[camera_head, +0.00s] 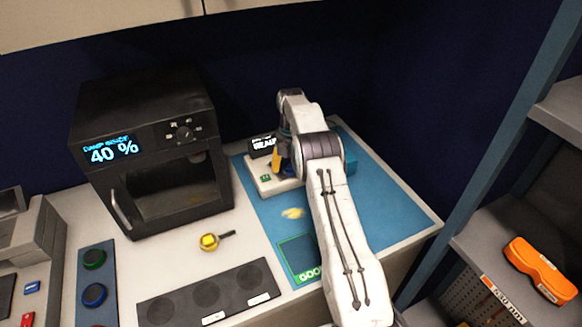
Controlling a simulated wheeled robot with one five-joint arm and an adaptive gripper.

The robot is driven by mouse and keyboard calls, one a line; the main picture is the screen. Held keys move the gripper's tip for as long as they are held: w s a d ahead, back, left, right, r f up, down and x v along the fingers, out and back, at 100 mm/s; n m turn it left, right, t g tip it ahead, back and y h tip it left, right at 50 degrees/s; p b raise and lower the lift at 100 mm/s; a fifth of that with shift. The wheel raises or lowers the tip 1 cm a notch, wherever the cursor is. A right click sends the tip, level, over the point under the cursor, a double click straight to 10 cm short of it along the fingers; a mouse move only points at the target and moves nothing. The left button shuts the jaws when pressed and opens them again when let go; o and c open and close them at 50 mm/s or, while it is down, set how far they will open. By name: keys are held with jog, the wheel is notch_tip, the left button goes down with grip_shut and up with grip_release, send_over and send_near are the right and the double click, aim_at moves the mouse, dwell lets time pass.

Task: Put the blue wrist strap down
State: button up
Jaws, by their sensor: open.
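My arm reaches over the blue mat (385,205) on the bench and bends down at its far end. My gripper (286,163) is open, low beside the white tester-like device (270,183) with a small lit display; my arm partly hides it. Dark blue and orange patches show at the gripper, too small to tell apart. No wrist strap can be identified for certain. A round blue item (94,295) lies on a blue-grey strip at the left, between a green one (94,259) and a red one (97,325), far from my gripper.
A black oven-like cabinet (150,150) showing 40 % stands at the back left. A yellow item (209,241) and a dark three-spot mat (207,294) lie in front. A green-framed area (297,258) marks the blue mat.

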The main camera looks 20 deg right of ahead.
jog(key=shift+r, duration=0.1)
notch_tip(320, 180, up, 10)
jog(key=p, duration=0.2)
jog(key=shift+p, duration=0.3)
jog(key=s+a+r+m+g+p, duration=0.2)
jog(key=s+a+r+m, duration=0.35)
jog(key=s+r, duration=0.4)
jog(key=s+a+r+m+t, duration=0.2)
jog(key=s+m, duration=0.3)
jog(key=s, duration=0.5)
jog(key=s+a+r+m+t, duration=0.2)
jog(key=s+a+r+m, duration=0.1)
jog(key=s, duration=0.7)
jog(key=s+a+r+m+t, duration=0.2)
jog(key=s+a+m+t, duration=0.1)
jog(key=s+m, duration=0.4)
jog(key=shift+s+a+r, duration=0.25)
jog(key=shift+s+a, duration=0.35)
jog(key=shift+s, duration=1.15)
